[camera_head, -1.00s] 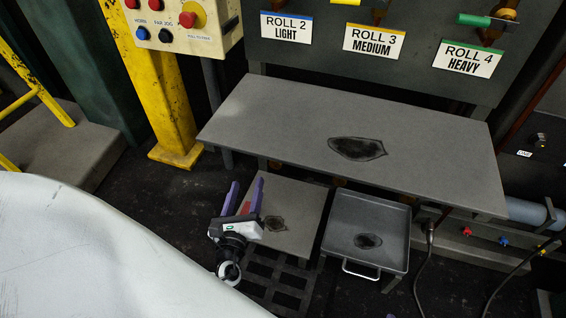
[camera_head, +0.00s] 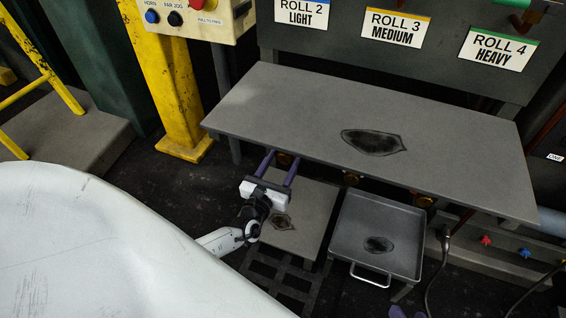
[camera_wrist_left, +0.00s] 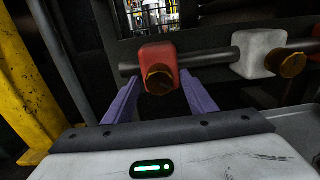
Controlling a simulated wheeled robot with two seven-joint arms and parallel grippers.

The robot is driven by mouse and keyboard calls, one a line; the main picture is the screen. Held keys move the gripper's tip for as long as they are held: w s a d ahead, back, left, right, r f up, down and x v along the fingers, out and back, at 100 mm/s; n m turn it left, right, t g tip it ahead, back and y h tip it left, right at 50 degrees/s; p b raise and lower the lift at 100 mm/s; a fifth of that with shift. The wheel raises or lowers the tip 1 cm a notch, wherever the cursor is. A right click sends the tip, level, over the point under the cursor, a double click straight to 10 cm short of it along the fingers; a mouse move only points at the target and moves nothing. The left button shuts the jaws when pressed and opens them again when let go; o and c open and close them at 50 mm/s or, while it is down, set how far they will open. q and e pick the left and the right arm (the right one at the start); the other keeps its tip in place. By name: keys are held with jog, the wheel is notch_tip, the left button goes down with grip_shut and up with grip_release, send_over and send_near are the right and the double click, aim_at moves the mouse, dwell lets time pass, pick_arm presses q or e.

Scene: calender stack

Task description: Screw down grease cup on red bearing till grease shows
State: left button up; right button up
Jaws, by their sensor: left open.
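In the left wrist view the red bearing (camera_wrist_left: 158,54) is a red block on a grey horizontal shaft. Its brass grease cup (camera_wrist_left: 160,80) sticks out from the lower front toward my gripper. My left gripper (camera_wrist_left: 162,82) is open, with one purple finger on each side of the cup; I see no contact. In the head view the left gripper (camera_head: 281,158) points under the front edge of the grey shelf, with a brass cup (camera_head: 284,159) between its fingers. The red block is hidden there. Only purple tips of my right gripper (camera_head: 400,312) show at the bottom edge.
A white bearing (camera_wrist_left: 262,53) with a brass cup (camera_wrist_left: 287,64) sits farther right on the shaft. The shelf (camera_head: 260,100) overhangs the shaft. Below are a grey plate (camera_head: 310,210) and a metal tray (camera_head: 345,235), each with a dark stain. A yellow post (camera_head: 165,80) stands left.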

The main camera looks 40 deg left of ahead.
pick_arm(q)
jog(key=shift+w, duration=0.15)
jog(key=c, duration=1)
jog(key=shift+c, duration=0.2)
pick_arm(e)
jog(key=shift+r, duration=0.1)
pick_arm(q)
jog(key=shift+m, duration=0.3)
jog(key=m, duration=0.5)
jog(key=shift+a+m+p, duration=0.1)
jog(key=shift+m+p, duration=0.3)
jog(key=shift+m, duration=0.7)
pick_arm(e)
jog(key=shift+d+f, duration=0.2)
jog(key=shift+f, duration=0.15)
jog(key=shift+r, duration=0.1)
pick_arm(q)
jog(key=o, duration=1)
